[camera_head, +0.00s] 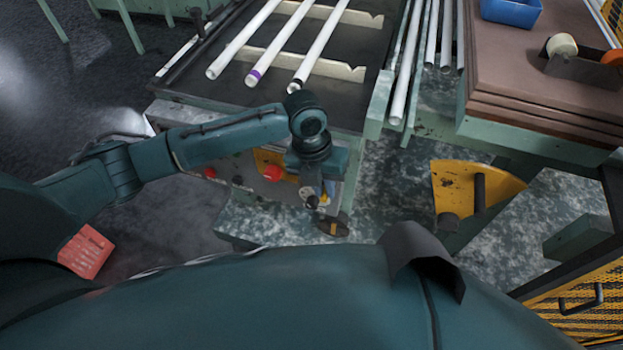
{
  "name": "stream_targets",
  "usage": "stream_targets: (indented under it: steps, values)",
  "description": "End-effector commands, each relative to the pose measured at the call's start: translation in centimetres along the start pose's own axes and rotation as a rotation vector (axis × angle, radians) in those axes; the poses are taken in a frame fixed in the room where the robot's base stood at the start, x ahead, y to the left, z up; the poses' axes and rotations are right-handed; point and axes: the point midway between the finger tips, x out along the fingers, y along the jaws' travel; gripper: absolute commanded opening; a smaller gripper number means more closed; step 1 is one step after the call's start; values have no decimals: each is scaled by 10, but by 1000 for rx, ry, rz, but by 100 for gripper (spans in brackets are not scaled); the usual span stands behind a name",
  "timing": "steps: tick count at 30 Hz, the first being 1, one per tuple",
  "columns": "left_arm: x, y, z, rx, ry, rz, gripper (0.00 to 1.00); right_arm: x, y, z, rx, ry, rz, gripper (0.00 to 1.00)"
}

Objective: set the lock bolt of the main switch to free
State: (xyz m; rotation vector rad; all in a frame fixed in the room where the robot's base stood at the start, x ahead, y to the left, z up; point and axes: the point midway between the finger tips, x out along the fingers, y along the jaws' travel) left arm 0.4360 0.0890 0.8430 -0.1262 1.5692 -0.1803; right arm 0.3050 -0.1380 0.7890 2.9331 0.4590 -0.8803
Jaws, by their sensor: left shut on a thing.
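My left arm reaches in from the left and bends down at the front of the bench. My left gripper (318,194) is shut on a small dark part at the control panel, which looks like the lock bolt (312,202). The gripper and wrist cover most of it, so whether it stands at locked or free cannot be told. A dark round piece with a tan stripe (332,228), perhaps the main switch handle, sits just below the fingertips. My right gripper is not in view.
Red buttons (272,173) and a yellow plate sit on the panel left of my wrist. A yellow quarter-round plate with dark posts (455,183) is to the right. A blue bin (511,12) stands on the brown worktop.

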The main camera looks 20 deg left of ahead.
Motion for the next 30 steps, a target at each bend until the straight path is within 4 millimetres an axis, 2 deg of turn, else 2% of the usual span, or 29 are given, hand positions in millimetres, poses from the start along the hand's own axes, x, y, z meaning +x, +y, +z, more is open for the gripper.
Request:
stream_targets:
  steps: [5,6,13,23,26,30]
  values:
    - [0,1,0,-1,-1,-1,0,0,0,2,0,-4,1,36]
    - [0,1,0,-1,-1,-1,16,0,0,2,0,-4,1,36]
    - [0,1,0,0,-1,-1,35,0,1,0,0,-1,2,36]
    - [-6,1,1,0,-2,-1,36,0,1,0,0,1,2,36]
    - [-18,1,2,1,-5,-1,36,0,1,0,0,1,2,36]
    - [-48,1,2,1,-6,-1,36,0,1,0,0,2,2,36]
